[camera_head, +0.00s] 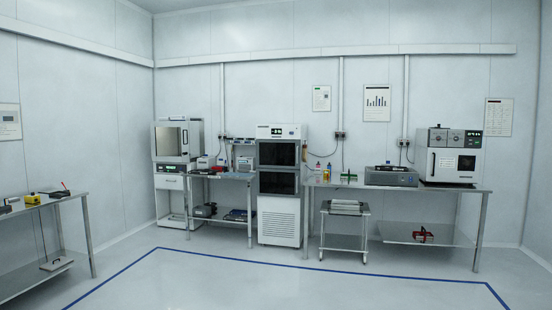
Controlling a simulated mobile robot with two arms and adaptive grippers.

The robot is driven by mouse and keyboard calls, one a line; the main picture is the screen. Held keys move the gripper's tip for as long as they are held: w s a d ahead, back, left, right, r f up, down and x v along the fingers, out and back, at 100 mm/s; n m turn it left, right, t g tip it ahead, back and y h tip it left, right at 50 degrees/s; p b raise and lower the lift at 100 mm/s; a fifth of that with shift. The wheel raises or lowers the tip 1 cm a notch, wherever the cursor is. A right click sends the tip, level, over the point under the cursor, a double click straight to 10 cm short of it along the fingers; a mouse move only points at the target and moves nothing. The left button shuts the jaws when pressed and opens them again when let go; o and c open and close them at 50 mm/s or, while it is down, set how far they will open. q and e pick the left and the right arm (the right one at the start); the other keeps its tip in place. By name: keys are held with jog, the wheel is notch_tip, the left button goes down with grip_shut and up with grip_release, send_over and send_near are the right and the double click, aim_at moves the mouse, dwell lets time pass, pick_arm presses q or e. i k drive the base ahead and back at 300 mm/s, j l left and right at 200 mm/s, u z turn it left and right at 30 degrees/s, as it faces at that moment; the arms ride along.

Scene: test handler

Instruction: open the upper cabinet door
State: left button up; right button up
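A tall white cabinet (278,220) stands against the back wall, near the middle of the head view. It has a small green-lit display on its top panel (276,131). Below this is the dark upper door (277,153), which looks shut. A second dark door (277,183) sits right under it and also looks shut. The handles are too small to make out. The cabinet is far from me, across the room. Neither of my grippers shows in this view.
Open floor (290,280) lies before the cabinet, crossed by a blue tape line (290,265). A left bench (240,176) and a right bench (450,189) flank the cabinet. A small wheeled cart (344,241) stands to its right. Another table (75,196) is at the far left.

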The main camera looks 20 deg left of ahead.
aim_at(275, 154)
jog(key=i+l, duration=0.1)
jog(key=i, duration=2.2)
jog(key=i+u, duration=0.25)
jog(key=i, duration=1.55)
jog(key=i+j+u, duration=0.1)
jog(key=i+u, duration=0.2)
jog(key=i, duration=0.3)
jog(key=i+u, duration=0.25)
jog(key=i, duration=0.35)
jog(key=i+l+u, duration=0.3)
jog(key=i, duration=0.3)
jog(key=i+j, duration=0.05)
jog(key=j, duration=0.05)
